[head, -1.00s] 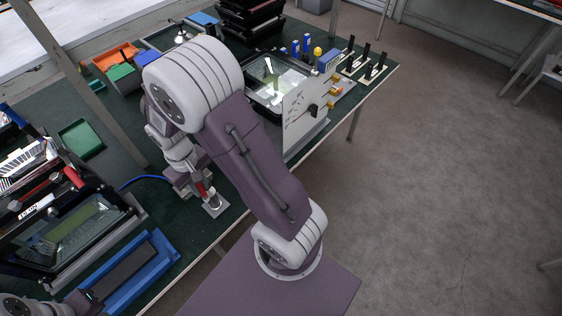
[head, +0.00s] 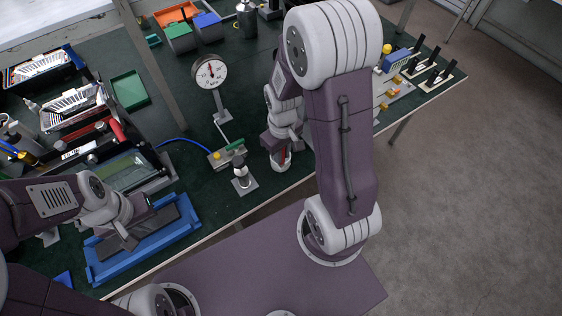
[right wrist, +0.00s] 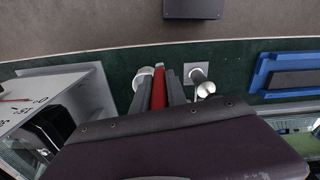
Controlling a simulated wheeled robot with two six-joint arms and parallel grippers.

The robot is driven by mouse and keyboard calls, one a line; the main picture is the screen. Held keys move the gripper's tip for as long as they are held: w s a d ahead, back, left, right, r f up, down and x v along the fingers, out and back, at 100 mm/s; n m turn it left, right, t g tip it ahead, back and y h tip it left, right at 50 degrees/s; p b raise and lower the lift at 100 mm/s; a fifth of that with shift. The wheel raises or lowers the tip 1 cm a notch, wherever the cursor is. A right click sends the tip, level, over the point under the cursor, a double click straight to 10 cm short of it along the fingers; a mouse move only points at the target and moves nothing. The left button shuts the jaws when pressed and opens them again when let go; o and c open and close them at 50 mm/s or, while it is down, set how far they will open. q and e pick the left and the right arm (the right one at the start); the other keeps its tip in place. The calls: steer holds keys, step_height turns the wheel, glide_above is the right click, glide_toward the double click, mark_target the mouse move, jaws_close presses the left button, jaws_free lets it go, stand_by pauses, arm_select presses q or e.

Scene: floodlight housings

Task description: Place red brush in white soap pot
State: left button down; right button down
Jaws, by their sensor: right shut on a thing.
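The red brush (head: 283,157) is upright in my right gripper (head: 281,150), which is shut on it. The white soap pot (head: 281,167) stands on the green bench top near the front edge, right under the brush. The brush's lower end meets the pot in the head view; I cannot tell how deep it is. In the right wrist view the red brush (right wrist: 159,90) runs between the fingers (right wrist: 160,82), and the pale pot (right wrist: 142,74) shows behind the left finger. My left gripper (head: 124,236) is over a blue tray; its jaws are unclear.
A metal stand on a square plate (head: 243,182) is just left of the pot. A dial gauge (head: 210,73) stands behind it. The blue tray (head: 170,234) with a dark pad lies at the front left. Floodlight housings (head: 128,170) crowd the left.

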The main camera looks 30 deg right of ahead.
steer(key=s+d+f+m, duration=0.1)
steer(key=s+d, duration=0.2)
steer(key=d, duration=0.2)
steer(key=shift+m, duration=0.4)
steer(key=w+f, duration=0.3)
steer(key=w+f+p, duration=0.1)
steer(key=w+f, duration=0.6)
steer(key=w, duration=0.1)
steer(key=shift+w+a+f+p, duration=0.2)
steer(key=shift+a+f+p, duration=0.1)
steer(key=shift+a, duration=0.05)
steer(key=shift+w+f, duration=0.1)
steer(key=shift+f, duration=0.15)
arm_select(q)
steer(key=shift+w+d+r, duration=0.15)
steer(key=shift+d+r, duration=0.15)
steer(key=shift+r, duration=0.25)
arm_select(e)
steer(key=c, duration=1.3)
jaws_free()
